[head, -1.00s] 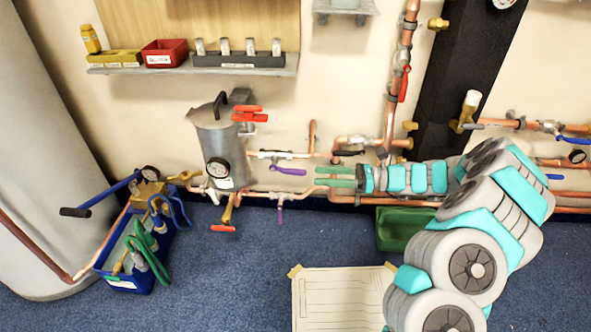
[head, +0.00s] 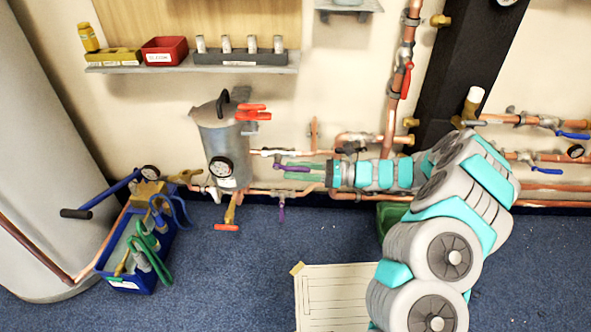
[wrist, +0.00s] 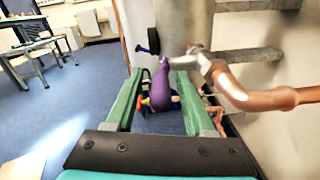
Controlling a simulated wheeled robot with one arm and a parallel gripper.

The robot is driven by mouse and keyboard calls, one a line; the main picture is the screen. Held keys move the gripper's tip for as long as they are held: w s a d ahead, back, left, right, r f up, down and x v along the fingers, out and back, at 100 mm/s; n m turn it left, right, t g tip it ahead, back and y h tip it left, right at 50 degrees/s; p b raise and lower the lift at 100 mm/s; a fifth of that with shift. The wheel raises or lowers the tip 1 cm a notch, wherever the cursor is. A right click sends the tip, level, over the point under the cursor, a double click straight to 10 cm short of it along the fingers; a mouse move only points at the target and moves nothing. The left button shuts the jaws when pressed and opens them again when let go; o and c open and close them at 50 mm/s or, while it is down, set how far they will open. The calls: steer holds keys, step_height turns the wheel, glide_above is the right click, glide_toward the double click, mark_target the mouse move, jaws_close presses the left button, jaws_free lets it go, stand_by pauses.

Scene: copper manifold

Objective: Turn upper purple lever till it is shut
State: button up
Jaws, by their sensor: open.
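The upper purple lever (head: 298,168) is on a valve in the copper pipe right of the grey metal vessel (head: 222,150). In the head view it points right from its pivot and is partly covered by my green fingers. My gripper (head: 288,170) is open at the lever, reaching in from the right. In the wrist view the purple lever (wrist: 160,86) stands between the two green fingers of my gripper (wrist: 156,76), with a gap on its left side; contact on the right is unclear. A lower purple lever (head: 281,213) hangs down on the pipe below.
Red handles (head: 253,112) stick out from the vessel's upper right. A red-handled valve (head: 228,226) hangs under it. A blue crate of tools (head: 135,255) stands at left on the floor. A paper sheet (head: 335,295) lies on the carpet. The wall is close behind the pipes.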

jaws_close()
stand_by(0.5)
stand_by(1.0)
